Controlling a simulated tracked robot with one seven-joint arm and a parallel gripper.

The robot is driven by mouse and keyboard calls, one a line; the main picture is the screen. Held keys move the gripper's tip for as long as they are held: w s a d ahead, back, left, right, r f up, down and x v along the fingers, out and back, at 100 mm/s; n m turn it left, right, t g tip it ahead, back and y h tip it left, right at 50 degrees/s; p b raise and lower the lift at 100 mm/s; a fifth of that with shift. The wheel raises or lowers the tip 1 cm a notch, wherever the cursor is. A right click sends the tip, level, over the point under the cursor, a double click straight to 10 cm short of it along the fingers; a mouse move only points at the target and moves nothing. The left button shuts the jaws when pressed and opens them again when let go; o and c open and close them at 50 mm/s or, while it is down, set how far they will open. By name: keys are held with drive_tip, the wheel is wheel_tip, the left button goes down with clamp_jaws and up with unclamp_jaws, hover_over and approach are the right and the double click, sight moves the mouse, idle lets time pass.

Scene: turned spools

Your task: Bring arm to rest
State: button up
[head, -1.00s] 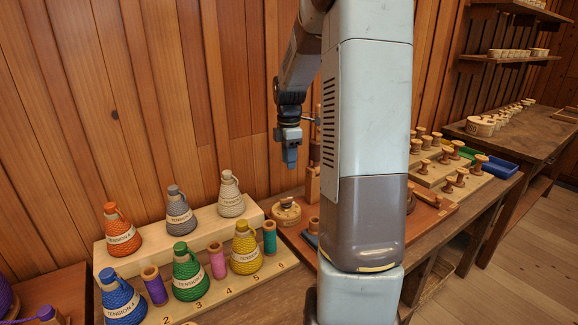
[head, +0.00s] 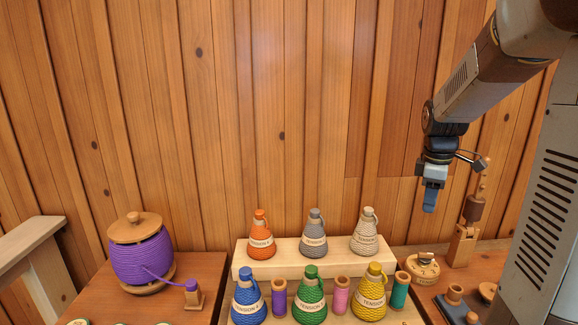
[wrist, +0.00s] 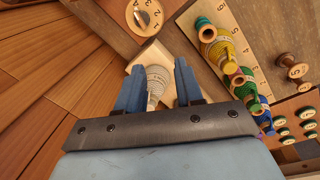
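My arm hangs at the right of the head view, with my gripper (head: 430,196) pointing down in the air, right of and above the bottle stand. In the wrist view my gripper's two blue fingers (wrist: 157,76) are apart with nothing held between them. The cream cord-wrapped bottle (wrist: 156,84) shows beyond the gap, on the stand below. In the head view that bottle (head: 364,236) stands upright at the right end of the upper step.
The stepped stand (head: 245,262) holds several coloured bottles and thread spools. A purple wound pot (head: 142,256) stands on the left table. A round wooden dial (head: 422,268) and a wooden post (head: 464,245) stand right of the stand. Air before the wall is clear.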

drive_tip(key=s+a+r+m+t, duration=0.2)
drive_tip(key=s+a+m, duration=0.4)
drive_tip(key=s, duration=0.4)
drive_tip(key=s+a+r+m+t, duration=0.2)
drive_tip(key=s+a+r+m, duration=0.2)
drive_tip(key=s, duration=0.7)
drive_tip(key=shift+a+r+m+t+y, duration=0.35)
drive_tip(key=shift+a+m, duration=0.55)
drive_tip(key=shift+a, duration=0.35)
